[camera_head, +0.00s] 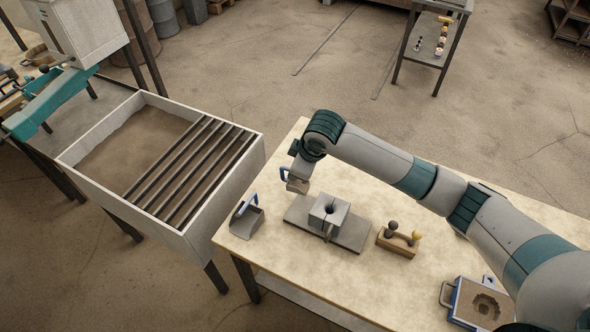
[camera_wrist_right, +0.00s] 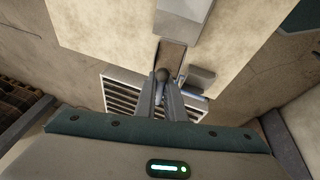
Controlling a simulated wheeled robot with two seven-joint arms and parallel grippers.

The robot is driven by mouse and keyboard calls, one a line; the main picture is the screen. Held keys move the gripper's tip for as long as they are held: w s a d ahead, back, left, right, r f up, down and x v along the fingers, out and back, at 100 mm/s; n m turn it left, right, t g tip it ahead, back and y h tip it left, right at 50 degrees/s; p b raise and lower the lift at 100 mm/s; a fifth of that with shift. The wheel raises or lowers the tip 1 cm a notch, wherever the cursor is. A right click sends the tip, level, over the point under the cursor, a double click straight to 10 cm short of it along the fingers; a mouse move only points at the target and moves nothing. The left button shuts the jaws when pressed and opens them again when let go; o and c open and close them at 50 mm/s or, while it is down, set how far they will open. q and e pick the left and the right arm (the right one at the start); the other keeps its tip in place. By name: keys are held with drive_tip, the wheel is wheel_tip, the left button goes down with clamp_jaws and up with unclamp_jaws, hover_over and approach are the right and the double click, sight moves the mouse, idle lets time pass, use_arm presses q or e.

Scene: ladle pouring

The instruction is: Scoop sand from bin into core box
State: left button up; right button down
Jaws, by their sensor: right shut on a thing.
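The sand bin (camera_head: 63,160) stands at the left in the head view, with brown sand (camera_head: 140,140) in its open half and a bar grate (camera_head: 195,175) over the rest. The core box (camera_head: 330,210), a grey block with a round hole, sits on a grey plate on the table. A metal scoop (camera_head: 247,220) with a blue handle stands left of it. My right gripper (camera_head: 293,176) is above the table, between bin and core box. My left gripper is out of view.
A wooden holder (camera_head: 396,244) with two knobs stands right of the core box. A blue-edged tray (camera_head: 462,312) of hollowed sand is at the lower right, near my right arm. A tool bench (camera_head: 70,125) is at the far left. A gap separates bin and table (camera_head: 350,285).

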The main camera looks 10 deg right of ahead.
drive_tip(key=shift+s+d, duration=0.2)
drive_tip(key=shift+d, duration=0.2)
drive_tip(key=shift+s+d, duration=0.15)
drive_tip(key=shift+d, duration=0.05)
drive_tip(key=shift+s+d+f, duration=0.1)
drive_tip(key=shift+s+d, duration=0.2)
drive_tip(key=shift+d, duration=0.3)
drive_tip(key=shift+s+d+f, duration=0.1)
drive_tip(key=shift+s+d, duration=0.2)
drive_tip(key=shift+d, duration=0.3)
use_arm(q)
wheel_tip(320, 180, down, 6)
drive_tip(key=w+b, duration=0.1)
drive_tip(key=b, duration=0.5)
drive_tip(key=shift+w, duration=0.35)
use_arm(e)
drive_tip(key=s+d+t+y, duration=0.1)
drive_tip(key=s+d+y, duration=0.1)
drive_tip(key=d, duration=0.1)
drive_tip(key=s+d+t+y, duration=0.1)
drive_tip(key=d+y, duration=0.1)
drive_tip(key=shift+f+t, duration=0.2)
drive_tip(key=shift+t, duration=0.1)
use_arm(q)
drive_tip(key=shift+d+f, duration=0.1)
